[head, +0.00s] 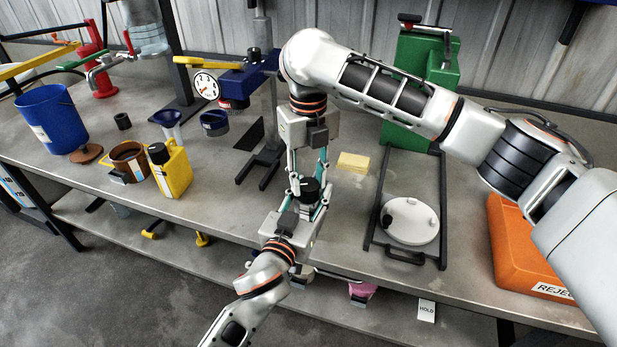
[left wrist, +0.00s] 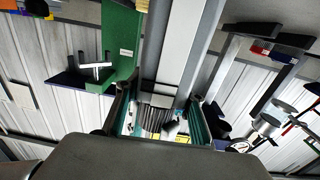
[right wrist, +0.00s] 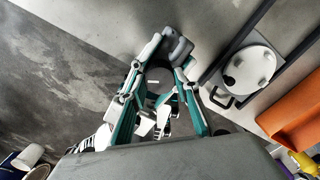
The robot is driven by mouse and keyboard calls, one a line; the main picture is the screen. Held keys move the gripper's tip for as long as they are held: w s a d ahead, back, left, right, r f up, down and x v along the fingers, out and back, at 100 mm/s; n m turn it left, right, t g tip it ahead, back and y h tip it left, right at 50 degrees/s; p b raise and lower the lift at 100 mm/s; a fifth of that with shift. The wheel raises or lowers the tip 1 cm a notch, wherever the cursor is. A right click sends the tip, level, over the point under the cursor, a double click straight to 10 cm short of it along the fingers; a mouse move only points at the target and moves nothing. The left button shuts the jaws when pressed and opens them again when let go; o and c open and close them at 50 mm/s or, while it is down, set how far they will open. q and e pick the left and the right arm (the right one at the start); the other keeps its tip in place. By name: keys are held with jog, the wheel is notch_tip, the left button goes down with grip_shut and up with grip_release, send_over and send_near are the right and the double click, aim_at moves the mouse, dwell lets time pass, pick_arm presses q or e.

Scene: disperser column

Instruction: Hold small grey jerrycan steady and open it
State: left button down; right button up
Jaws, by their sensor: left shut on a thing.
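The small grey jerrycan is mostly hidden between my two grippers; a dark, cap-like part (head: 310,186) shows between the fingers in the head view. My left gripper (head: 307,208) comes up from below and is shut on the jerrycan, over the front part of the bench. My right gripper (head: 309,176) points down from above, with its fingers apart on either side of the dark part. I cannot tell whether they touch it. Its fingers also show in the right wrist view (right wrist: 160,72), converging towards the far end. The left wrist view does not show the jerrycan clearly.
A yellow jerrycan (head: 176,172), brown pot (head: 128,154) and blue bucket (head: 52,120) stand at the left.

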aim_at(309, 184)
jog(key=shift+r, duration=0.3)
dwell(0.7)
jog(key=shift+r, duration=0.85)
jog(key=shift+r, duration=0.1)
jog(key=shift+r, duration=1.9)
pick_arm(q)
jog(key=c, duration=1.2)
grip_release()
jog(key=shift+s, duration=0.1)
jog(key=v, duration=1.2)
pick_arm(e)
jog(key=shift+d, duration=0.1)
